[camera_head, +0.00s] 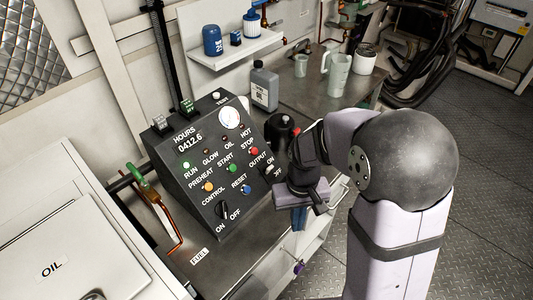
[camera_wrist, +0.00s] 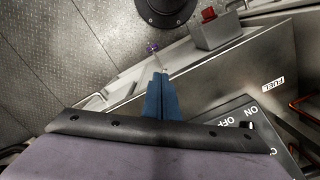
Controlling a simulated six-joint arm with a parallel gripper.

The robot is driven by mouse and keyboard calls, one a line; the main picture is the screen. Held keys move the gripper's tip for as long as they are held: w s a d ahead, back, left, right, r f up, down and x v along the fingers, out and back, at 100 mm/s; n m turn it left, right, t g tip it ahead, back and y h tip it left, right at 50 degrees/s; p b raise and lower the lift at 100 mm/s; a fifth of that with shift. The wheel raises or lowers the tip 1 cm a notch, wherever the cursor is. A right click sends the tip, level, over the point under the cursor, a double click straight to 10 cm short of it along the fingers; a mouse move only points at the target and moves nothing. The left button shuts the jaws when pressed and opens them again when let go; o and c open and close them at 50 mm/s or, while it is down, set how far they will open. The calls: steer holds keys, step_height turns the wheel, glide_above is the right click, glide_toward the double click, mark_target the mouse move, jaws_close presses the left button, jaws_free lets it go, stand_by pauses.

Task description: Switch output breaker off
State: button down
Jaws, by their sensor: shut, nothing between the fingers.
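The sloped black control panel (camera_head: 215,150) carries lamps, buttons and a gauge. Its output breaker (camera_head: 267,171), a small dark switch beside the OUTPUT, ON and OFF lettering, is at the panel's right edge, close to my arm. I cannot tell which way it is set. My gripper (camera_head: 299,226) is right of and below the breaker, apart from the panel, with its blue fingers pointing down. In the wrist view my gripper (camera_wrist: 160,75) has its fingers together and empty. The panel's corner (camera_wrist: 235,128) shows there with ON and OFF lettering; the breaker is not visible.
A black rotary CONTROL switch (camera_head: 222,210) is low on the panel. A green-handled valve (camera_head: 139,174) stands left. A grey bottle (camera_head: 264,88) and jugs (camera_head: 336,75) stand behind. A grey box with a red button (camera_wrist: 208,14) is in the wrist view. Open floor (camera_head: 470,200) lies right.

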steer(key=w+a+r+n+t, duration=0.1)
steer(key=w+a+r, duration=0.15)
steer(key=w, duration=0.45)
steer(key=w+a+r+n+t, duration=0.1)
steer(key=w+a+r, duration=0.15)
steer(key=w, duration=0.45)
step_height(320, 180, up, 10)
steer(key=n+y, duration=0.1)
steer(key=n, duration=0.4)
glide_above(269, 170)
steer(key=w, duration=0.1)
steer(key=shift+w+d, duration=0.15)
steer(key=shift+f+p, duration=0.2)
steer(key=shift+p, duration=0.1)
steer(key=f+p, duration=0.1)
steer(key=f, duration=0.5)
steer(key=w+a+f+p, duration=0.1)
steer(key=f, duration=0.2)
steer(key=shift+f+p, duration=0.3)
steer(key=shift+p, duration=0.05)
steer(key=shift+s, duration=0.1)
